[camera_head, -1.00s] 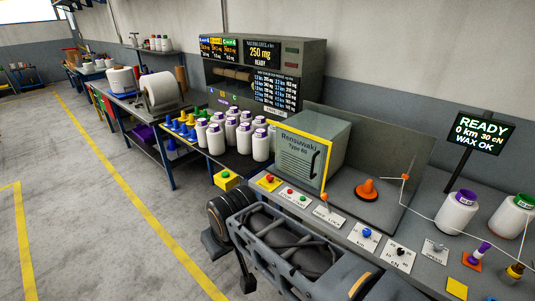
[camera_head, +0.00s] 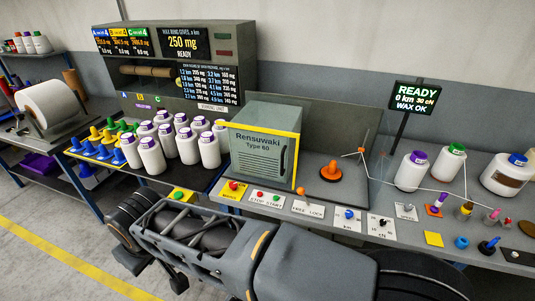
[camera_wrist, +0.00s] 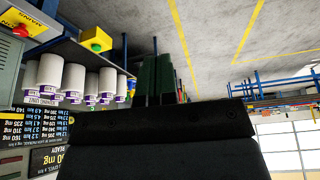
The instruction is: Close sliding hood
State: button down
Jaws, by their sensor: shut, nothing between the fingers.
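The sliding hood (camera_head: 262,145) is a grey box with a yellow front edge, a black handle and "Rensuwaki Type 80" on its face. It stands at the left part of its grey bay. The orange cone spindle (camera_head: 331,172) stands uncovered to its right, with open space between them. My gripper (camera_wrist: 158,75) shows in the wrist view as two dark green fingers side by side, shut and empty, apart from the hood. In the head view my arm lies in front of the bench, and I cannot make out the fingertips there.
White bobbins with purple tops (camera_head: 190,143) stand left of the hood; they also show in the wrist view (camera_wrist: 75,80). A red button (camera_head: 233,185), labelled switches and small tools line the bench front. An orange thread guide (camera_head: 362,150) and a sign (camera_head: 417,96) stand right.

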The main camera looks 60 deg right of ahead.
aim_at(232, 125)
jog(key=z, duration=0.55)
jog(key=i, duration=0.8)
jog(key=z, duration=0.7)
